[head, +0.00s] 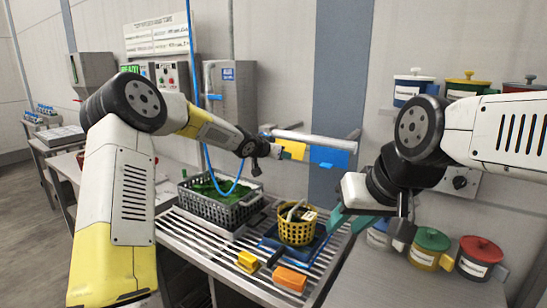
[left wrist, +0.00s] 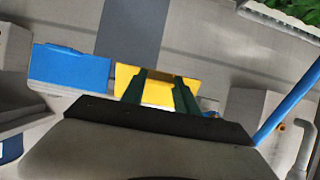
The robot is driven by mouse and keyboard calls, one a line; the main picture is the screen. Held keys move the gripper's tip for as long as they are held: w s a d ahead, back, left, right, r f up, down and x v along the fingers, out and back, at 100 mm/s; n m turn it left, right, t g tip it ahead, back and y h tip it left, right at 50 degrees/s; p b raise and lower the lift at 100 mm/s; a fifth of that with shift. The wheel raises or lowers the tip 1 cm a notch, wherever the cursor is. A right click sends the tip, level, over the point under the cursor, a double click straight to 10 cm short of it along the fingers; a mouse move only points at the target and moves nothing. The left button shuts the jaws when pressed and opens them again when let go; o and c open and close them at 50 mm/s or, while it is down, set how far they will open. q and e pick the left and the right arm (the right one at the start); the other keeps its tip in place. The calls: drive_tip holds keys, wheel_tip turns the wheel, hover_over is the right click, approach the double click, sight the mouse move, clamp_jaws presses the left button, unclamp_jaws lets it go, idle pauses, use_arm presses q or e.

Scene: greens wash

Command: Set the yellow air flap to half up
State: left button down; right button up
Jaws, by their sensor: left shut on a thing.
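The yellow air flap (head: 294,150) hangs by a pale horizontal bar (head: 315,138) on the back wall, to the left of a blue flap (head: 328,158). My left gripper (head: 262,163) is at the yellow flap's left side. In the left wrist view, its two dark green fingers (left wrist: 161,84) overlap the yellow flap (left wrist: 158,91) and are shut on it. The blue flap (left wrist: 70,69) is beside it there, apart from the fingers. The flap's exact tilt is hard to tell. My right gripper (head: 343,226) is open and empty, its teal fingers apart above the counter's right part.
A grey crate of greens (head: 215,212) and a yellow basket (head: 297,230) stand on the slatted drainer. A yellow block (head: 247,262) and an orange block (head: 290,279) lie in front. Lidded pots (head: 480,257) stand at right. A blue hose (head: 193,80) hangs near my left arm.

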use_arm(q)
drive_tip(key=shift+s+a+r+g, duration=0.1)
drive_tip(key=shift+a+r+g, duration=0.1)
drive_tip(key=shift+g, duration=0.2)
idle(0.3)
drive_tip(key=c, duration=0.9)
unclamp_jaws()
drive_tip(key=shift+d, duration=0.1)
drive_tip(key=v, duration=0.7)
drive_tip(key=shift+s+r, duration=0.3)
